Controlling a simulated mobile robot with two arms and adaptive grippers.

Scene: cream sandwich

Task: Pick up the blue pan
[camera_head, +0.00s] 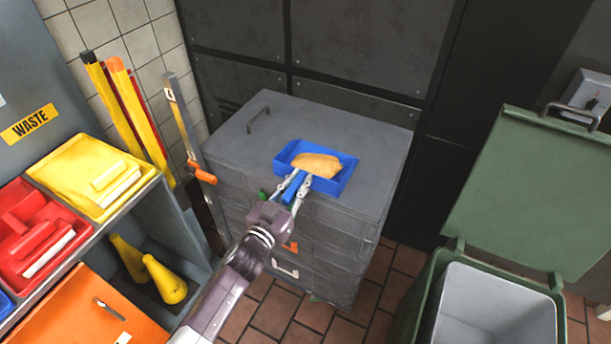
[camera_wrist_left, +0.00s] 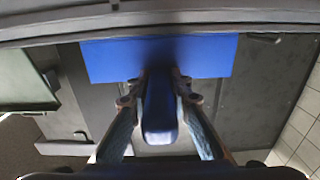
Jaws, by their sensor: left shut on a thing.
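The blue pan (camera_head: 342,182) is a shallow rectangular tray with a straight handle toward me. It sits on top of the grey drawer cabinet. A tan piece of food that looks like bread (camera_head: 316,164) lies in it. My left gripper (camera_head: 297,184) is shut on the pan's handle, with one finger on each side. In the left wrist view, the handle (camera_wrist_left: 159,110) lies between my two fingers and the pan's blue underside or outer wall (camera_wrist_left: 110,60) fills the upper middle. I cannot tell whether the pan touches the cabinet top. My right gripper is not in view.
The grey cabinet (camera_head: 235,150) stands against a dark panelled wall. An open green bin (camera_head: 420,300) is at the right. A shelf with yellow (camera_head: 60,170) and red (camera_head: 15,260) trays is at the left. Long-handled tools (camera_head: 128,110) lean beside the cabinet.

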